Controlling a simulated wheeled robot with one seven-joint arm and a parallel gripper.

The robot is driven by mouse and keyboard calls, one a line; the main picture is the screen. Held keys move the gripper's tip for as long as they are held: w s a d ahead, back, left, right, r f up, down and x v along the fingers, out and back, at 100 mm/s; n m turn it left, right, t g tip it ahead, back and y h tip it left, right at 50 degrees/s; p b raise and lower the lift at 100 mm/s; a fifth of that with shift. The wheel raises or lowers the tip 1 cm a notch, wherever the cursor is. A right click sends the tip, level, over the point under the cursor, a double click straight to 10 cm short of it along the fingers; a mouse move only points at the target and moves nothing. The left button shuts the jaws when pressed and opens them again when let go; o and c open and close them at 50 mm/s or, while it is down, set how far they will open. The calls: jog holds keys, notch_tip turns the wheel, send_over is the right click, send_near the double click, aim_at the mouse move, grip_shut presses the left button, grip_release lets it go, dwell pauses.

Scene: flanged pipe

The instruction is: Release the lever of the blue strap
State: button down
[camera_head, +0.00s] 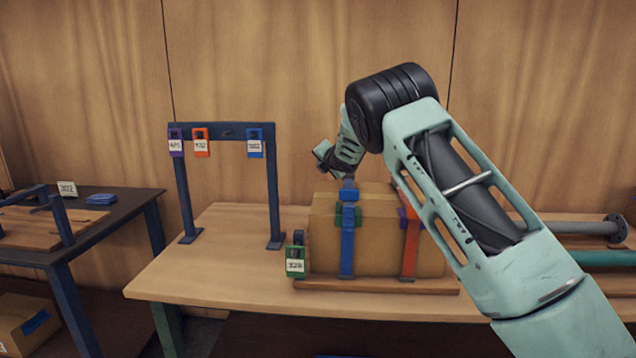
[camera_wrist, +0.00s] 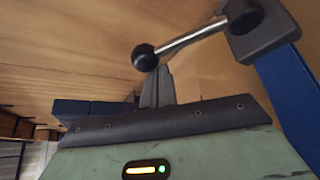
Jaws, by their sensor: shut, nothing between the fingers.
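The blue strap (camera_head: 347,252) runs down the front of a cardboard box (camera_head: 380,250), with a blue piece (camera_head: 348,194) at the box's top edge. In the wrist view the blue strap (camera_wrist: 290,92) shows at the right. There a dark mount (camera_wrist: 262,38) bears the lever (camera_wrist: 195,37), a metal rod with a black ball at its free end. My gripper (camera_wrist: 160,78) is shut and empty, its fingertips just below the ball in the picture. I cannot tell whether they touch it. In the head view my gripper (camera_head: 346,180) is above the blue piece, small and partly hidden.
An orange strap (camera_head: 410,250) crosses the box to the right, partly behind my arm. A green tag marked 328 (camera_head: 295,264) is at the box's left. A dark rack (camera_head: 222,130) with several tags stands behind. Pipes (camera_head: 590,228) lie right. The table's (camera_head: 190,275) left part is clear.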

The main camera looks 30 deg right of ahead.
jog(key=s+d+r+m+t+b, duration=0.1)
jog(key=d+m+t+b, duration=0.1)
jog(key=m+b, duration=0.1)
jog(key=s+d+r+m+t+b, duration=0.1)
jog(key=s+d+r+m+b, duration=0.1)
jog(key=b, duration=0.3)
jog(key=s+d+r+m+t+b, duration=0.1)
jog(key=d+m+t+b, duration=0.1)
jog(key=b, duration=0.3)
jog(key=shift+s+d+r+m+t+y, duration=0.1)
jog(key=shift+d+m+t+y, duration=0.1)
jog(key=shift+m, duration=0.25)
jog(key=shift+s+d+r+m+t+y, duration=0.1)
jog(key=shift+m+y, duration=0.1)
jog(key=shift+m, duration=0.25)
jog(key=shift+s, duration=0.1)
